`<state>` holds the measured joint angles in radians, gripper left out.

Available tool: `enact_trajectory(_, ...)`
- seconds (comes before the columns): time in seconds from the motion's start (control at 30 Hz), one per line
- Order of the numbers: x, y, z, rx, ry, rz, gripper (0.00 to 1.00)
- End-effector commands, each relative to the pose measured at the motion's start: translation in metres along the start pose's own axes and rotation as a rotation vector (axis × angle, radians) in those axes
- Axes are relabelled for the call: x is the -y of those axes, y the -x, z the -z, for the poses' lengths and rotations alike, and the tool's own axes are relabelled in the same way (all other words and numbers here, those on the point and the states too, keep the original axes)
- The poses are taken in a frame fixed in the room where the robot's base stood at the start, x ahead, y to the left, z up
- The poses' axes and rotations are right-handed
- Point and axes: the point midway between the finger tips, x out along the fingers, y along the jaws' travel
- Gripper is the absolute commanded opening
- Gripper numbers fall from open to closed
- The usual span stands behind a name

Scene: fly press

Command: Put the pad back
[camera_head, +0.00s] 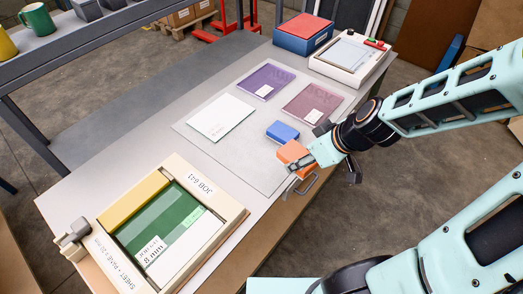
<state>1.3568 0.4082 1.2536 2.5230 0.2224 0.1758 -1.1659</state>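An orange block-shaped pad (291,151) is at the front right edge of the grey mat (262,180). My gripper (301,163) reaches in from the right, with a dark finger across the middle of the orange pad; it looks shut on it. The far finger is hidden, and I cannot tell whether the pad touches the mat. A similar blue pad (282,131) lies on the mat just behind it. A blue box with a red top (304,32) stands at the back of the table.
A white sheet (221,117), a purple packet (266,81) and a mauve packet (312,103) lie on the mat. A cream frame with a green panel (233,211) fills the near end. A cream tray (349,54) stands at back right. A shelf with mugs (38,19) is left.

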Motion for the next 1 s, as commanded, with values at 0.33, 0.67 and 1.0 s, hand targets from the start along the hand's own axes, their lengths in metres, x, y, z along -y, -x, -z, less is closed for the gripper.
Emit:
enact_trajectory(0.33,0.013,-0.007,0.015,0.003,0.139,0.075,0.09)
enact_trajectory(0.67,0.008,-0.040,0.040,0.003,0.137,0.074,0.09)
enact_trajectory(1.0,0.004,-0.072,0.065,0.003,0.135,0.074,0.09)
